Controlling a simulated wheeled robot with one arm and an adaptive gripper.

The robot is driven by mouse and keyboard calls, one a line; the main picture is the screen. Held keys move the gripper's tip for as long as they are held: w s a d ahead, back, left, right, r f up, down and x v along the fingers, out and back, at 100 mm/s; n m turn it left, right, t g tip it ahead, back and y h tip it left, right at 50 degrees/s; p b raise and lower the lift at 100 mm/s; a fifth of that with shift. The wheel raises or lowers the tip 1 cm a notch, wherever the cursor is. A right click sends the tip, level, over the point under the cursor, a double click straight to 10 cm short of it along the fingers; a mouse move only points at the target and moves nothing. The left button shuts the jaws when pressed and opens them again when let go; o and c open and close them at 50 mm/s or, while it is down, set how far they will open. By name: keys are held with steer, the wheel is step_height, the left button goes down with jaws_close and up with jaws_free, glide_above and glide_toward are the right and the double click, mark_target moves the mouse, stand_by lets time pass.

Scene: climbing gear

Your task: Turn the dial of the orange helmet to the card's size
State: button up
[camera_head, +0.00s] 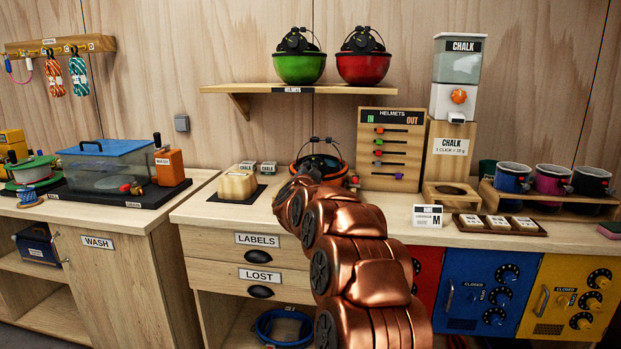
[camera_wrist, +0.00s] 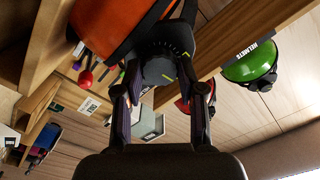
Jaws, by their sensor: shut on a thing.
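The orange helmet (camera_head: 338,165) sits on the counter in the head view, mostly hidden behind my copper arm. In the wrist view the helmet (camera_wrist: 115,25) fills the upper left, with its black dial (camera_wrist: 158,70) in the middle. The dial has pale tick marks and a yellow-green mark; its size setting is too small to read. My gripper (camera_wrist: 160,82) is shut on the dial, one finger on each side. The white size card (camera_head: 427,216) stands on the counter to the right of the helmet and reads M.
A helmet board (camera_head: 391,150) with several coloured pegs stands behind the counter, right of the helmet. A green helmet (camera_head: 300,68) and a red helmet (camera_head: 363,68) sit on the shelf above. A chalk dispenser (camera_head: 457,90) and a tray (camera_head: 530,230) are at right.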

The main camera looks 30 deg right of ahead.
steer(key=shift+m, duration=0.6)
steer(key=shift+b, duration=0.3)
steer(key=o, duration=1.1)
steer(key=shift+o, duration=0.2)
steer(key=v, duration=1.2)
